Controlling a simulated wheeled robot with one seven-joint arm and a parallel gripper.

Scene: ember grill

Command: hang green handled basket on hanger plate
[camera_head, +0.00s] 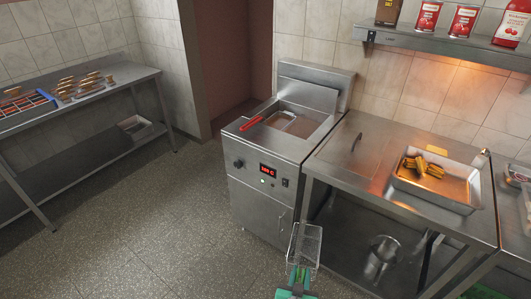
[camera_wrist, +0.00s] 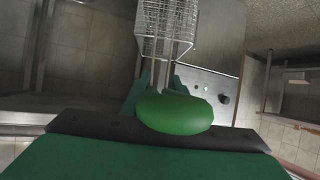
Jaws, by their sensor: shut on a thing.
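The wire basket (camera_head: 305,243) with the green handle (camera_head: 299,274) is in front of the fryer, at the bottom of the head view. My gripper (camera_head: 297,284) is shut on the green handle, and the basket points away from it. In the wrist view the green handle (camera_wrist: 176,112) lies between the fingers of my gripper (camera_wrist: 165,92), with the wire basket (camera_wrist: 166,28) beyond at the top. The upright steel plate (camera_head: 316,88) at the back of the fryer seems to be the hanger plate. Its hooks are too small to tell. The basket is apart from it.
The fryer (camera_head: 262,205) has a red-handled basket (camera_head: 265,118) in its well. To its right stands a steel table with a lidded top (camera_head: 350,150) and a tray (camera_head: 460,205) of golden food. A pot (camera_head: 381,257) stands below. The floor (camera_head: 150,220) at left is clear.

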